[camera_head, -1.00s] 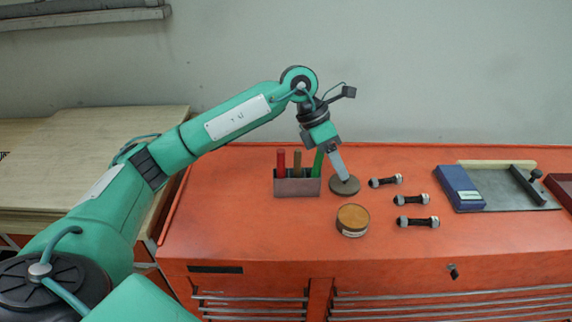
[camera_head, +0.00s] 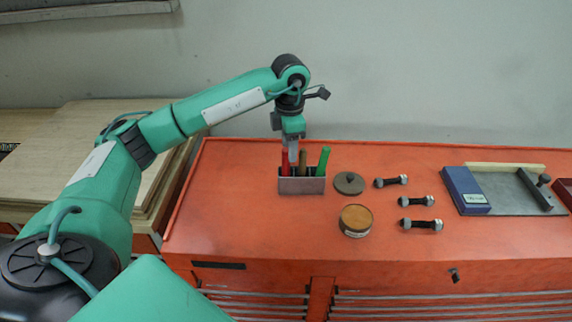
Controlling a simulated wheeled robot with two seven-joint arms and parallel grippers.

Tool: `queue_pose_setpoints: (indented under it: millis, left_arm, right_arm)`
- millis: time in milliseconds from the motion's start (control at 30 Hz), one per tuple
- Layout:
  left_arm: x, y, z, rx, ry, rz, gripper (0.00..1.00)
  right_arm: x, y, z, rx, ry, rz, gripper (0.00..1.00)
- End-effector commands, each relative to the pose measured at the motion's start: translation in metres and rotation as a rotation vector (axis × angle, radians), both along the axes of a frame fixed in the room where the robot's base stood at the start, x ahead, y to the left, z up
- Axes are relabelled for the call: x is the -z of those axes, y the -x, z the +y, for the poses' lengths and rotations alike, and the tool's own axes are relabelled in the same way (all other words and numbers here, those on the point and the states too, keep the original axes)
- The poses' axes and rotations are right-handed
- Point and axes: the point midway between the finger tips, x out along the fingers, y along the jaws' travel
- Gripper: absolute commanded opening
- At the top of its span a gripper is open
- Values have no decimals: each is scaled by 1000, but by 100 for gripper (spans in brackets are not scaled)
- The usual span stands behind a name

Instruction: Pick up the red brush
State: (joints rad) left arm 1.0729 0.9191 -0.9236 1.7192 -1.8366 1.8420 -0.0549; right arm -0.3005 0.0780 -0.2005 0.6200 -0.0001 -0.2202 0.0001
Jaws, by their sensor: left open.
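The red brush (camera_head: 285,164) stands upright in the left part of a small grey holder (camera_head: 301,186) on the orange cabinet top. A brown handle (camera_head: 303,163) and a green handle (camera_head: 323,161) stand to its right in the same holder. My left gripper (camera_head: 293,158) is open and points down at the holder. Its fingers are right beside or around the upper part of the red brush and partly cover it. I cannot tell whether they touch it. My right gripper is not in view.
Right of the holder lie a grey disc (camera_head: 349,183), a round tin with a tan top (camera_head: 355,219) and several bolts (camera_head: 417,201). A blue box (camera_head: 466,190) sits on a grey plate (camera_head: 508,198) farther right. The cabinet's orange top (camera_head: 230,215) is clear at left.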

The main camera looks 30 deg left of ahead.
Motion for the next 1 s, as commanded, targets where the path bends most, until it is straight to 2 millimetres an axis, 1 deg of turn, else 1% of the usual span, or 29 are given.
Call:
queue_pose_setpoints:
  millis: [133, 233, 400, 533, 633, 800, 867, 900, 967, 1000]
  left_arm:
    - [6, 1, 1, 0, 0, 1, 47]
    - [14, 2, 4, 0, 0, 4, 47]
    - [36, 4, 9, -1, 0, 4, 47]
    - [51, 3, 9, 1, 0, 1, 47]
    - [56, 3, 9, 1, 1, 1, 47]
    - [56, 3, 9, 1, 0, 0, 47]
    - [56, 3, 9, 1, 0, 0, 37]
    - [56, 3, 9, 1, 0, 0, 29]
    - [56, 3, 9, 1, 0, 0, 17]
    - [56, 3, 9, 1, 1, -1, 9]
  right_arm:
    - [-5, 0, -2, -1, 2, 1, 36]
    - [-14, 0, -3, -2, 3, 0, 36]
    - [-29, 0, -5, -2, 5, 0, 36]
    - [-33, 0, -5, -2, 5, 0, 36]
    - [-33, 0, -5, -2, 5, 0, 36]
    - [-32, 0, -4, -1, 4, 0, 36]
    - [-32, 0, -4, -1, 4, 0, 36]
    - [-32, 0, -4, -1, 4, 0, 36]
    - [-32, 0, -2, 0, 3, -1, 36]
    - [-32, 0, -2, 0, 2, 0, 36]
